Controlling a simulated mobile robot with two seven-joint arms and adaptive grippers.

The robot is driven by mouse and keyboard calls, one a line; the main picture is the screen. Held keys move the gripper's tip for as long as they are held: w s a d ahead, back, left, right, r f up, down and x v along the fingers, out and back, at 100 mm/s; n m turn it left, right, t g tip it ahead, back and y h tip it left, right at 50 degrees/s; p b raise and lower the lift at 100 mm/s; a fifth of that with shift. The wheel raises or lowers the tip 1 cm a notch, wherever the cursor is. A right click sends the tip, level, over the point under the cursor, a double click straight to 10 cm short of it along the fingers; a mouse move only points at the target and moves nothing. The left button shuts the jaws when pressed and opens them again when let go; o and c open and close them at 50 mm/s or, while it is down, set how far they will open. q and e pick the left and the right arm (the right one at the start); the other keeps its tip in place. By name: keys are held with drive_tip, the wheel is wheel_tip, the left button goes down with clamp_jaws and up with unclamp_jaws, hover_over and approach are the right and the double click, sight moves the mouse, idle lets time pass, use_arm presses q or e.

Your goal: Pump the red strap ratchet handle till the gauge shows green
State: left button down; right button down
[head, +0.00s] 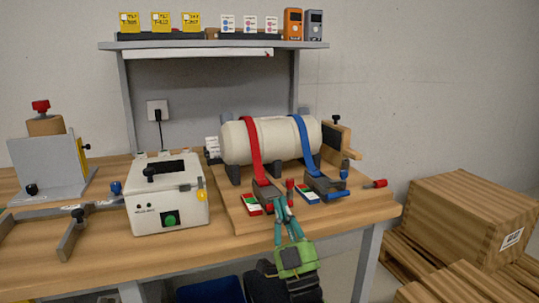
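A white cylinder (282,140) lies on a wooden stand, with a red strap (252,150) and a blue strap (302,140) over it. The red strap runs down to a dark ratchet (266,190). A red-tipped handle (290,185) stands up at its right side. A small gauge (251,206) with red, white and green areas sits at its left; its reading is too small to make out. My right gripper (285,206) reaches up from below, its teal fingertips at the red ratchet and handle. Whether they close on the handle is unclear. My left gripper is out of view.
The blue strap's ratchet (326,186) and gauge (307,196) stand close on the right, with a red-tipped lever (375,184) beyond. A white box (167,205) with a green button stands to the left. Wooden crates (460,215) are at the right.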

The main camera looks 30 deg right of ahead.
drive_tip(key=shift+f, duration=0.25)
idle(0.5)
